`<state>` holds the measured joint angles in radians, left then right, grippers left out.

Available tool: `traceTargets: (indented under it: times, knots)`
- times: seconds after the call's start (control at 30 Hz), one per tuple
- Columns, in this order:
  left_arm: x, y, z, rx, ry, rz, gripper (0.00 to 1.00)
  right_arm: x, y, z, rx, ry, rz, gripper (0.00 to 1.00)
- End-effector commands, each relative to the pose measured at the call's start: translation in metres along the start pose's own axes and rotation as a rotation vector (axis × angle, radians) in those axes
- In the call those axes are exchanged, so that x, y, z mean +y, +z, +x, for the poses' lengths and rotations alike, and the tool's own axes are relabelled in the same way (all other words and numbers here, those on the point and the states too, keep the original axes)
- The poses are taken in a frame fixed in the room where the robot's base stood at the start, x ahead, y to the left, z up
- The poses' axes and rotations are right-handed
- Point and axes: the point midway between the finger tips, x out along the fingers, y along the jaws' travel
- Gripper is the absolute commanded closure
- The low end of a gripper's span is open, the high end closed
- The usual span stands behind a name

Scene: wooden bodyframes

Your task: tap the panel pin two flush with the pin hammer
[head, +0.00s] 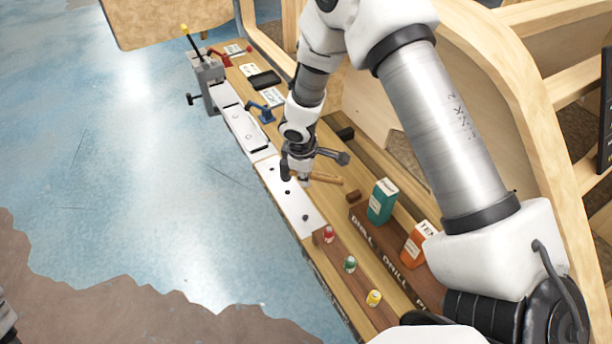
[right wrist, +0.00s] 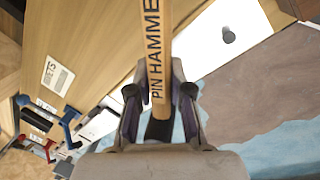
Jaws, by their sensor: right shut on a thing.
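My right gripper (head: 298,172) is shut on the pin hammer's wooden handle (head: 325,180), low over the bench. In the right wrist view the handle (right wrist: 153,45) lies between the fingers with its lettering "PIN HAMMER" showing. A dark part lies at the fingers; the hammer's head is not clear. Under and beside the gripper is a white panel (head: 299,207) with dark pins, one (head: 305,217) near its front end and another (head: 287,192) closer to the gripper. The right wrist view shows one raised pin (right wrist: 228,35). I cannot tell which is pin two. My left gripper is not seen.
Red (head: 329,234), green (head: 349,264) and yellow (head: 374,298) drill pieces stand in a brown rack. A green box (head: 382,202) and an orange box (head: 418,243) stand right of it. A vise (head: 207,82) and a blue clamp (head: 262,112) are farther along. Wooden frames rise at right.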

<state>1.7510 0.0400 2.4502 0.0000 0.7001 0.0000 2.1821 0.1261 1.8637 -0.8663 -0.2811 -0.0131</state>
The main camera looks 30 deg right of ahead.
Motion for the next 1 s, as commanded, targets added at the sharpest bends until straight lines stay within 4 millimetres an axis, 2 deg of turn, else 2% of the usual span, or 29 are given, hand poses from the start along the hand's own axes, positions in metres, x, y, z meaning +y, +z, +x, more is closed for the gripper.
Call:
traceTargets:
  times: [0.47, 0.57, 0.73, 0.83, 1.0]
  knots:
    - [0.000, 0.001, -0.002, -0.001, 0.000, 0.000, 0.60, 0.000, 0.000, -0.002, -0.001, 0.000, 0.009, 1.00]
    - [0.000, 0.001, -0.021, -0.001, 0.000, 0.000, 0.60, -0.002, -0.002, -0.016, -0.021, -0.004, 0.096, 1.00]
    - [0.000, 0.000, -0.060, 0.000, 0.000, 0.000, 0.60, -0.012, -0.004, -0.040, -0.079, -0.011, 0.377, 1.00]
    - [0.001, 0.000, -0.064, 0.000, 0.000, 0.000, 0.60, -0.018, -0.005, -0.039, -0.097, -0.011, 0.475, 1.00]
    - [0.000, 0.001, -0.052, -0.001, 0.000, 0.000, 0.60, -0.022, -0.005, -0.022, -0.101, -0.012, 0.493, 1.00]
